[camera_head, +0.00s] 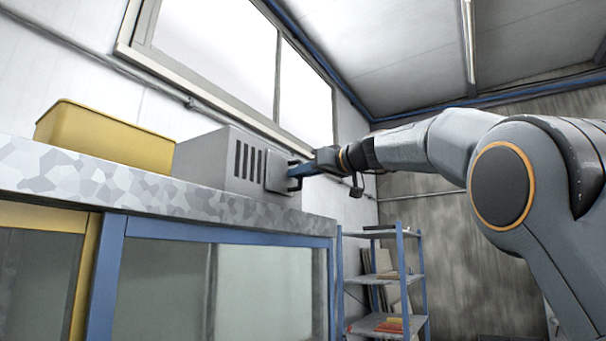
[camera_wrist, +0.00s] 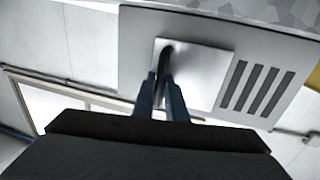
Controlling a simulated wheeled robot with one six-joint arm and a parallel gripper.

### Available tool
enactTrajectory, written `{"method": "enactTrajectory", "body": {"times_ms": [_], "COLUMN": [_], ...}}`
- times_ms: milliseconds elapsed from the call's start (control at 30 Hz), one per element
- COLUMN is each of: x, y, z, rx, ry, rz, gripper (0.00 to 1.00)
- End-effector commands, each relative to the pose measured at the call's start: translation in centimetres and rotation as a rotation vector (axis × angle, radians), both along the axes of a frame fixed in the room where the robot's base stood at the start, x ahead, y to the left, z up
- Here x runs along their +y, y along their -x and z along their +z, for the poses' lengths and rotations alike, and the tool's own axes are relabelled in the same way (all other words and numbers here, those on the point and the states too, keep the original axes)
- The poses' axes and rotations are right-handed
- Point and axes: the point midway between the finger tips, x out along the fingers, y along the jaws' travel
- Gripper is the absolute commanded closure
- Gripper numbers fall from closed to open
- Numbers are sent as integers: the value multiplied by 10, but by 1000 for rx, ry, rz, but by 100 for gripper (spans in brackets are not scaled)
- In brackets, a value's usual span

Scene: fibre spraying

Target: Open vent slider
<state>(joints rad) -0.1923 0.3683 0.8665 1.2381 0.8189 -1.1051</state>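The grey vent box (camera_head: 217,160) stands on the counter, with several dark vertical slots (camera_head: 248,161) in its front. A flat square slider plate (camera_head: 277,172) sits beside the slots, to their right in the head view. In the wrist view the plate (camera_wrist: 200,62) is left of the slots (camera_wrist: 256,88). A dark curved handle (camera_wrist: 166,56) stands out from the plate. My gripper (camera_wrist: 162,88) has its two blue fingers close together on either side of the handle. In the head view the gripper (camera_head: 299,170) meets the handle at the plate; the exact contact is small.
A yellow bin (camera_head: 105,137) stands on the patterned counter (camera_head: 60,178) left of the box. Blue-framed glass cabinet doors (camera_head: 215,285) are below. A blue shelf rack (camera_head: 383,280) stands at the back. A window (camera_head: 240,55) runs along the wall above.

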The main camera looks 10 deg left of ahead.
Motion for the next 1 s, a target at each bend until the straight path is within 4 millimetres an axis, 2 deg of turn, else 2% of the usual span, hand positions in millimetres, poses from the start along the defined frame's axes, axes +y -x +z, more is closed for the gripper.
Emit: {"method": "enactTrajectory", "body": {"times_ms": [433,800,1000], "x": [-8,-50,-63], "y": [3,33,43], "z": [0,-2,-1], "rx": [-1,-2,-2], "ry": [0,0,0], "rz": [-3,-4,-3], "gripper": [82,82,82]}}
